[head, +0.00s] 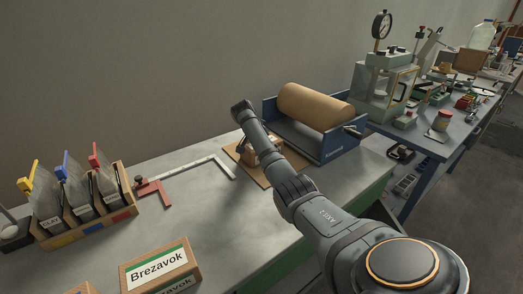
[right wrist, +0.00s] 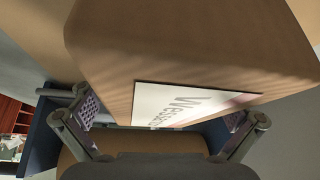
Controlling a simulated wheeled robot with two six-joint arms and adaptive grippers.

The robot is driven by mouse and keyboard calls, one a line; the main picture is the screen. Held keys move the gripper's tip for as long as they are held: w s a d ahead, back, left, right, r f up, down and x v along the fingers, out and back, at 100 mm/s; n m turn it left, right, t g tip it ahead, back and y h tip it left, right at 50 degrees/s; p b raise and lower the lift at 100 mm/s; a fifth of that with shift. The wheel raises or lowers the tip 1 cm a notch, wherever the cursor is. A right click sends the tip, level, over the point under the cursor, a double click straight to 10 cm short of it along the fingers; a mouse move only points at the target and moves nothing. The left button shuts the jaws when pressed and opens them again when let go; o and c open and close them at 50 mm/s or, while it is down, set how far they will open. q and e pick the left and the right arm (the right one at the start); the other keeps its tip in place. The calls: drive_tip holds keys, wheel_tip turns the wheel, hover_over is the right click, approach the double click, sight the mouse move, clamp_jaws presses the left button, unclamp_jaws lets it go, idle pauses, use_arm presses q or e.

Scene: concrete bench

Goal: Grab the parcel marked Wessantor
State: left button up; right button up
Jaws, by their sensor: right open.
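The parcel marked "Wess…" (right wrist: 190,50) is a brown cardboard box. It fills the upper part of the right wrist view, and its white label (right wrist: 185,103) is partly readable at the near lower edge. In the head view the box (head: 265,151) sits on a brown board beside the paper roll, partly hidden by my right arm. My right gripper (right wrist: 160,118) is open, with one finger towards each side of the box's labelled end. I cannot tell whether the fingers touch it. My left gripper is not in view.
A parcel marked Brezavok (head: 160,268) stands at the front of the bench. A paper roll (head: 315,107) in a blue holder stands just behind the board.

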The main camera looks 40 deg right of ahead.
drive_tip(key=shift+f+p, duration=0.25)
drive_tip(key=shift+p, duration=0.15)
idle(0.4)
drive_tip(key=c, duration=1.3)
